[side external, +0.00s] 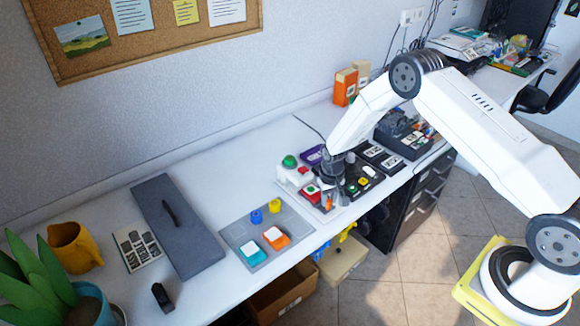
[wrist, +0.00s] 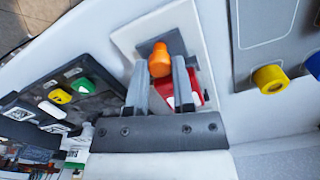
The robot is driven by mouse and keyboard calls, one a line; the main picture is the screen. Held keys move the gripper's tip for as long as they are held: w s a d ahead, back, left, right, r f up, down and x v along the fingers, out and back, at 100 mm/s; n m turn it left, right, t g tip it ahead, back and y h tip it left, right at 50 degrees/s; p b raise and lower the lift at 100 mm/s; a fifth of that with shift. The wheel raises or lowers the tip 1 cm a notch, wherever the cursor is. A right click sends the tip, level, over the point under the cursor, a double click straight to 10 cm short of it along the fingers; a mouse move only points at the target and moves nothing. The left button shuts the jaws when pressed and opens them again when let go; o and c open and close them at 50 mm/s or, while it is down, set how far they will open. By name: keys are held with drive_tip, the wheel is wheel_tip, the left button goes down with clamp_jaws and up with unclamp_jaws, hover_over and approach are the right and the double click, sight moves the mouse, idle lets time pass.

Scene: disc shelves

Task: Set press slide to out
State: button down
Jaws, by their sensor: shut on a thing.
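The press slide shows an orange knob (wrist: 160,58) on a dark grey plate, set on a white base (wrist: 122,38) in the wrist view. In the side view the orange knob (side external: 329,200) is small and partly hidden below my wrist. My gripper (wrist: 162,70) has one finger on each side of the knob and is shut on it. A red block (wrist: 195,96) lies just behind the knob, partly covered by a finger. In the side view my gripper (side external: 329,190) points down at the bench's front edge. How far the slide stands out is hard to tell.
A white unit with a green dome (side external: 290,161) stands behind left. A dark panel with coloured buttons (side external: 362,183) is close on the right. A grey mat (side external: 237,232) holds blue, yellow, teal and orange pieces. Left of it lies a dark board (side external: 190,245). Bare bench lies behind the mat.

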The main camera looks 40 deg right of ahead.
drive_tip(key=shift+s, duration=1.2)
drive_tip(key=shift+c, duration=2.3)
unclamp_jaws()
drive_tip(key=shift+r, duration=0.15)
drive_tip(key=shift+w+r, duration=0.1)
drive_tip(key=shift+r, duration=0.15)
wheel_tip(320, 180, up, 7)
